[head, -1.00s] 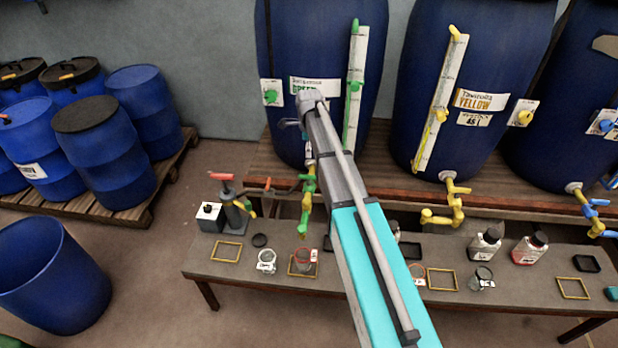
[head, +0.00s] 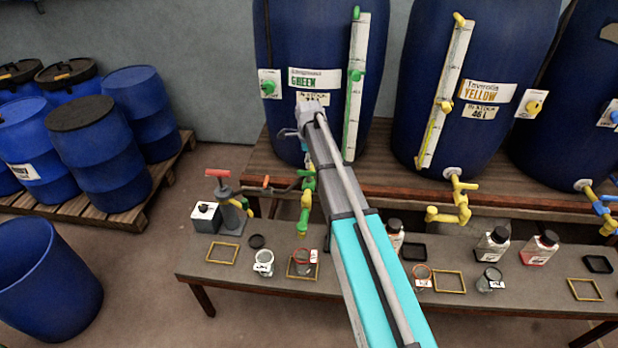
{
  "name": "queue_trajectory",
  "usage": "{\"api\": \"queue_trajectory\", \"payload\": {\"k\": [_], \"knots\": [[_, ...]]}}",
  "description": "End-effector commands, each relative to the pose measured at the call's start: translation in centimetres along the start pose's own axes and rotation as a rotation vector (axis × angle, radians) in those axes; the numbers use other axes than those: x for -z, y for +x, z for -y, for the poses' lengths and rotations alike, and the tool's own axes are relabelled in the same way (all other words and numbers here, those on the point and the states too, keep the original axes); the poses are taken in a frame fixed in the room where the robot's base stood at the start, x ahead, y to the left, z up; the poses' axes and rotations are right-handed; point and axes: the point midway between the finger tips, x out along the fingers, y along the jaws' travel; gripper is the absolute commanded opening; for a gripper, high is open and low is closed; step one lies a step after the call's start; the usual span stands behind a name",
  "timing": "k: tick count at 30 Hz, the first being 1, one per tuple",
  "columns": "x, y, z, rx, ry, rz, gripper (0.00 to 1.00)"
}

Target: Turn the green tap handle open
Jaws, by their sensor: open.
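The blue vat labelled GREEN (head: 290,45) stands on the wooden bench. Its tap (head: 302,225), yellow-green pipework with a green end, hangs below the vat over the lower table. The green handle (head: 308,184) shows at the tap's upper part, just left of my arm; its exact turn is hard to tell. My gripper (head: 305,146) is at the end of my arm, in front of the vat's lower part and just above the tap. It is open and looks empty. My wrist and arm hide much of it, and I cannot tell whether it touches the handle.
The YELLOW vat (head: 470,60) with its yellow tap (head: 455,205) stands to the right. A red-handled device (head: 230,205) is left of the green tap. Small glasses (head: 264,262) and bottles (head: 491,245) stand on the lower table (head: 215,278). An open blue barrel (head: 50,280) is at lower left.

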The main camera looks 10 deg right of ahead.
Motion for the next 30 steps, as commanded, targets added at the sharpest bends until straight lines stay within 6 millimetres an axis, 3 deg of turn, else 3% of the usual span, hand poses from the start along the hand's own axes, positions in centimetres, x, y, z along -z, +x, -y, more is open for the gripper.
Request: {"api": "queue_trajectory", "payload": {"k": [18,30], "knots": [[-0.1,5.0,0.0,0.0,-0.001,0.0,0.54],[-0.1,6.1,-0.1,0.0,-0.002,0.0,0.54]]}}
